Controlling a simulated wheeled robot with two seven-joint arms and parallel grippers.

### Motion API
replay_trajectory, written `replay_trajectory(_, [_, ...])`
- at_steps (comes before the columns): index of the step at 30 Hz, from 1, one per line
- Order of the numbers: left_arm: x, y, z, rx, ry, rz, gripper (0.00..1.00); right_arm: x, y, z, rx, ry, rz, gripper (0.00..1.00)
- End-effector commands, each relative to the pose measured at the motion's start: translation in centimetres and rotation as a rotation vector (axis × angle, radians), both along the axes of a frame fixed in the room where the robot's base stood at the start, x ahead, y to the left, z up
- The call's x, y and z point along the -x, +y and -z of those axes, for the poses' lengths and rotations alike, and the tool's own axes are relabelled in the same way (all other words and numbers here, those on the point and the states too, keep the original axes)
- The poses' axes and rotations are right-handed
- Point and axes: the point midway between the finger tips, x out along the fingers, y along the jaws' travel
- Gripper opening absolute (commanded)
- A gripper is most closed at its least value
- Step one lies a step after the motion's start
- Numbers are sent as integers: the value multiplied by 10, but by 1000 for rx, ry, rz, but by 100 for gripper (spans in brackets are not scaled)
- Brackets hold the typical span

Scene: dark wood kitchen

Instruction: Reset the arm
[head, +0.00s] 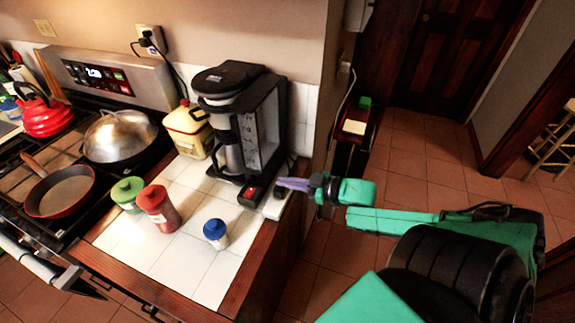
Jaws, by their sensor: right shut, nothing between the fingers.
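My right arm comes in from the lower right, with its green forearm stretched toward the counter. My right gripper (291,184) is shut and empty. Its purple fingers point left, at the right edge of the tiled counter, close to the front of the coffee maker (262,130). I cannot tell whether the fingertips touch the coffee maker's base or the small pale item beside it. My left gripper is not in the picture.
On the counter (190,262) stand a blue-lidded jar (216,234), a red jar (158,208), a green-lidded jar (127,194) and a yellow canister (188,130). The stove at left holds a pan (68,193), a domed lid (119,136) and a red kettle (45,115). Floor at right is open.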

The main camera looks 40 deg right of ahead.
Motion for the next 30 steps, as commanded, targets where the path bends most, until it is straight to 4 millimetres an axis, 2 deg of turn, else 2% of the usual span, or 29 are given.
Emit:
replay_trajectory(17, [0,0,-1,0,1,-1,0,3,-1,-1,0,-1,0,0])
replay_trajectory(20, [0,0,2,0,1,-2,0,3,-10,10,12,10,25,0])
replay_trajectory(23, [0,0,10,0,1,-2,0,11,-43,52,61,60,125,0])
replay_trajectory(26, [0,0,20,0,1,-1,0,34,-87,126,136,170,272,0])
replay_trajectory(27, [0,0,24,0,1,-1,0,50,-100,160,165,229,329,0])
replay_trajectory(29, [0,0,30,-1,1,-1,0,76,-113,210,202,325,398,0])
replay_trajectory(30, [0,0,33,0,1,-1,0,96,-117,243,225,393,435,0])
